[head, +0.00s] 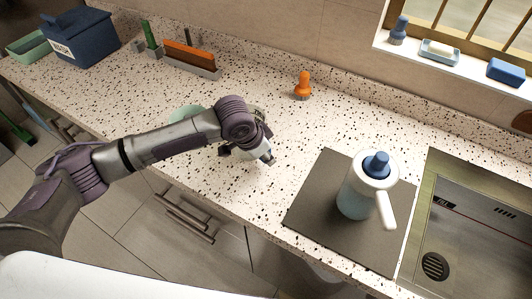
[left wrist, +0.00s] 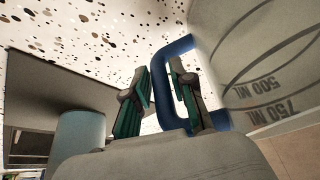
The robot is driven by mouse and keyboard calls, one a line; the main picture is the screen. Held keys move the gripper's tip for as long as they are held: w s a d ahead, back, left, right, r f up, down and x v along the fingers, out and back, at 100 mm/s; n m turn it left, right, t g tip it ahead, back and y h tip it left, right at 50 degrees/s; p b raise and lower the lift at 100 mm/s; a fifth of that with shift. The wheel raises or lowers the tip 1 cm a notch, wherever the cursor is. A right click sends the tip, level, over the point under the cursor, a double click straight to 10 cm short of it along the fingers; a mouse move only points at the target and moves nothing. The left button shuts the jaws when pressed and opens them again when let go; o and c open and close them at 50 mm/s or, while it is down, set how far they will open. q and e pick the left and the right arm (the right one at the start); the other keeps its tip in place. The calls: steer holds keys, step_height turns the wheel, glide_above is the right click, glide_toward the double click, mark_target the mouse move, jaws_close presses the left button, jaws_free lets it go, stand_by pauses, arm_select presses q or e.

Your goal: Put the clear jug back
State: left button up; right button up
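The clear jug (left wrist: 270,62) fills the right of the left wrist view, with 500 ML and 750 ML marks that read upside down there. Its blue handle (left wrist: 158,80) passes between the two fingers of my left gripper (left wrist: 165,85), which look closed on it. In the head view my left gripper (head: 258,152) hangs over the counter's front part, left of the dark mat. My forearm and wrist hide most of the jug there, so I cannot tell whether it touches the counter. My right gripper is not in view.
A white pitcher with a blue lid (head: 356,196) stands on the dark mat (head: 318,190), left of the sink (head: 475,235). A pale green round thing (head: 184,113) lies behind my arm. An orange-handled brush (head: 303,88) stands near the wall. The back-centre counter is mostly free.

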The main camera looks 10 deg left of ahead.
arm_select(q)
steer(key=shift+o, duration=1)
steer(key=shift+r, duration=0.2)
steer(key=b+v, duration=0.1)
steer(key=v, duration=1.1)
